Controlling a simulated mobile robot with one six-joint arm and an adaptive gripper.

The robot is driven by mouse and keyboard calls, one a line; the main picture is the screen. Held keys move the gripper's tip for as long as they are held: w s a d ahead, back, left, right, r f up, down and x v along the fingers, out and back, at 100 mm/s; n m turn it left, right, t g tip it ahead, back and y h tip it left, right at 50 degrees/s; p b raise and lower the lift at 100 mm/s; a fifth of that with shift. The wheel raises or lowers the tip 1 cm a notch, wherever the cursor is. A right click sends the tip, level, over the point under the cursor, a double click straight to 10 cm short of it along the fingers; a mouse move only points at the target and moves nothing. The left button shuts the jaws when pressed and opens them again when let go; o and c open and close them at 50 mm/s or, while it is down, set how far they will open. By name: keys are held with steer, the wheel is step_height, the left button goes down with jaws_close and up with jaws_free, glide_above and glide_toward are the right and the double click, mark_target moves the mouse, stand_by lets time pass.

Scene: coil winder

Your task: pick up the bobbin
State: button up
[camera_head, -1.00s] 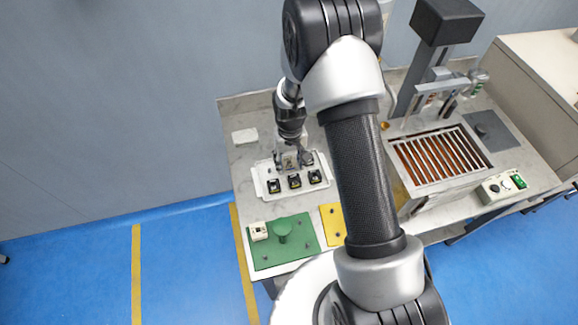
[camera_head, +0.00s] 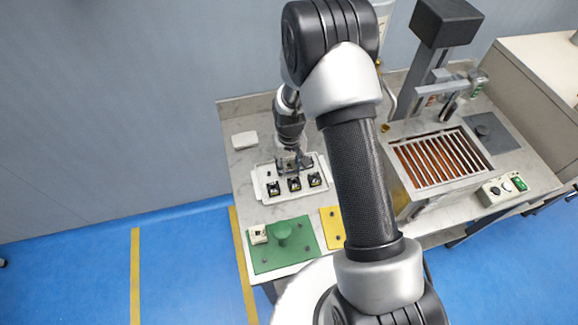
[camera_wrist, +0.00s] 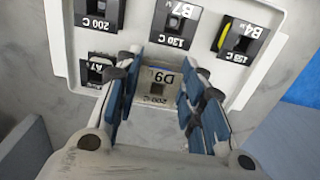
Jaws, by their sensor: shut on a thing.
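A white tray (camera_head: 262,192) on the bench holds several small bobbins; it fills much of the wrist view (camera_wrist: 62,50). The bobbins are dark with number labels, such as B7 (camera_wrist: 176,22), B4 (camera_wrist: 240,38) and A7 (camera_wrist: 97,72). My gripper (camera_head: 293,163) is over the back row of the tray. In the wrist view its blue-padded fingers (camera_wrist: 160,78) are shut on a pale bobbin labelled D9 (camera_wrist: 158,92), one finger on each side. I cannot tell whether this bobbin is clear of the tray. My gripper hides it in the head view.
A green plate (camera_head: 298,254) with a round green knob and a yellow plate (camera_head: 331,221) lie in front of the tray. A rack of copper-coloured bars (camera_head: 440,158) and a control box (camera_head: 503,190) stand right. A white block (camera_head: 245,140) lies behind the tray.

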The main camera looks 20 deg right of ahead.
steer(key=shift+r, duration=0.1)
step_height(320, 180, up, 20)
steer(key=p, duration=0.6)
